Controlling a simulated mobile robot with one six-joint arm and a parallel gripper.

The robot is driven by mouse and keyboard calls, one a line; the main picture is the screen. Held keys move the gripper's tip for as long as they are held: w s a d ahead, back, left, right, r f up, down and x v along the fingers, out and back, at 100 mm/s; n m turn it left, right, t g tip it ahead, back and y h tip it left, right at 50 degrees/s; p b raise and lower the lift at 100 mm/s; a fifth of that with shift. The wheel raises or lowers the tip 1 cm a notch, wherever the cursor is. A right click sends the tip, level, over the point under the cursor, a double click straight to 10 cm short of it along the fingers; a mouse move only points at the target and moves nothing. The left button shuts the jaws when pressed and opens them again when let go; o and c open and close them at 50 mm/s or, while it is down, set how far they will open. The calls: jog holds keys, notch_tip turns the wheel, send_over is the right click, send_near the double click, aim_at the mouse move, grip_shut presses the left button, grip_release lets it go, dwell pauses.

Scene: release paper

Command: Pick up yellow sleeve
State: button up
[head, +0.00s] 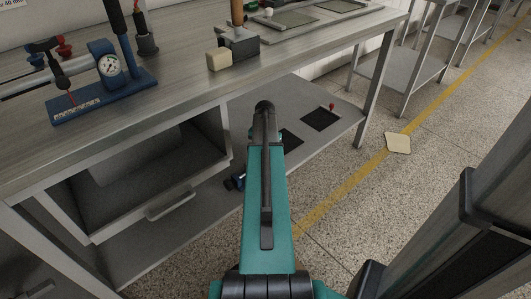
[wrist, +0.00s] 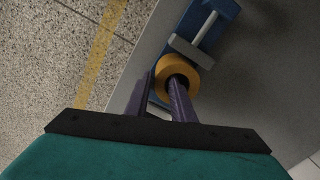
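The yellow sleeve (wrist: 177,62) is a thick orange-yellow ring beside a blue fixture with a grey bar in the wrist view. Its round opening faces my camera. My gripper (wrist: 162,78) has its two dark fingers spread apart at the sleeve. The right finger's tip overlaps the sleeve's opening. The left finger lies just left of the ring, so the ring's left wall shows between them. I cannot tell whether either finger touches it. In the head view my arm hides the gripper and the sleeve.
The blue fixture (wrist: 207,28) sits on a grey lower shelf (head: 262,120); a small blue part shows left of my arm. The bench top (head: 190,92) overhangs the shelf. An open drawer (head: 150,180) is at left. Speckled floor with a yellow line (head: 340,193) lies right.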

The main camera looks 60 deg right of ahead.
jog(key=shift+f+b, duration=0.45)
jog(key=shift+f, duration=1.6)
grip_shut()
